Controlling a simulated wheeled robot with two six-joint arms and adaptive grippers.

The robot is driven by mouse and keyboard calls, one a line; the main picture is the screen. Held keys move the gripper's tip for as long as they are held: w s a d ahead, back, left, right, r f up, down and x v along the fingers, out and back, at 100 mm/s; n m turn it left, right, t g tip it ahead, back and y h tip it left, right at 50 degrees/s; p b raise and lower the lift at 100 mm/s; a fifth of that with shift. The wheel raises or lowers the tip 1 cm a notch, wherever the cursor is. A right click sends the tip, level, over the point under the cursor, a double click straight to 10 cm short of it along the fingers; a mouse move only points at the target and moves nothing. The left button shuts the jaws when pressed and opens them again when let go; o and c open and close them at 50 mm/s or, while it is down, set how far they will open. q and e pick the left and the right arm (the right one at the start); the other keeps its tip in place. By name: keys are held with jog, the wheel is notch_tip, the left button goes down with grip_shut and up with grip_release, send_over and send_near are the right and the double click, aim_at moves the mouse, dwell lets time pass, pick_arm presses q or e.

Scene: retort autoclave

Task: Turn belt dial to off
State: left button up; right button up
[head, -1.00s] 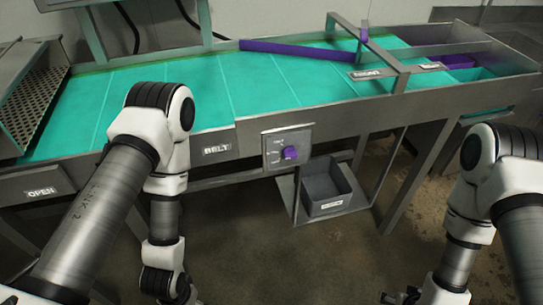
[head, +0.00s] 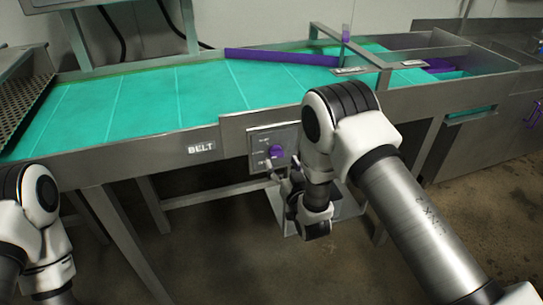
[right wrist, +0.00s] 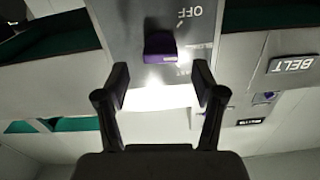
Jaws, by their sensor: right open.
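The purple belt dial (head: 276,152) sits on a grey control panel (head: 259,142) on the front of the conveyor, to the right of the BELT label (head: 201,147). In the right wrist view the dial (right wrist: 160,46) shows upside down beside the word OFF (right wrist: 190,12). My right gripper (head: 279,170) is just below and in front of the dial. In the wrist view its two fingers (right wrist: 161,88) are apart with nothing between them, and the dial lies beyond the tips. My left arm shows at the lower left, but its gripper is out of view.
The teal conveyor belt (head: 150,97) runs above the panel, with a purple guide bar (head: 280,57) across it. A grey bin under the panel is mostly hidden by my right arm. Table legs stand below the belt.

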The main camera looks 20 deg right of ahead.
aim_at(278, 156)
jog(key=w, duration=0.4)
jog(key=shift+w+a+r+p, duration=0.15)
jog(key=shift+w+p, duration=0.1)
jog(key=shift+p, duration=0.1)
jog(key=shift+w, duration=0.4)
jog(key=shift+s, duration=0.1)
jog(key=c, duration=1.2)
jog(key=shift+o, duration=0.2)
jog(key=n+b, duration=0.2)
jog(key=n, duration=0.1)
jog(key=n+b, duration=0.1)
jog(key=shift+f, duration=0.25)
jog(key=n+b, duration=0.3)
jog(key=n, duration=0.2)
jog(key=shift+a, duration=0.1)
jog(key=shift+r+n+b, duration=0.1)
jog(key=shift+n+b, duration=0.2)
jog(key=shift+n, duration=0.2)
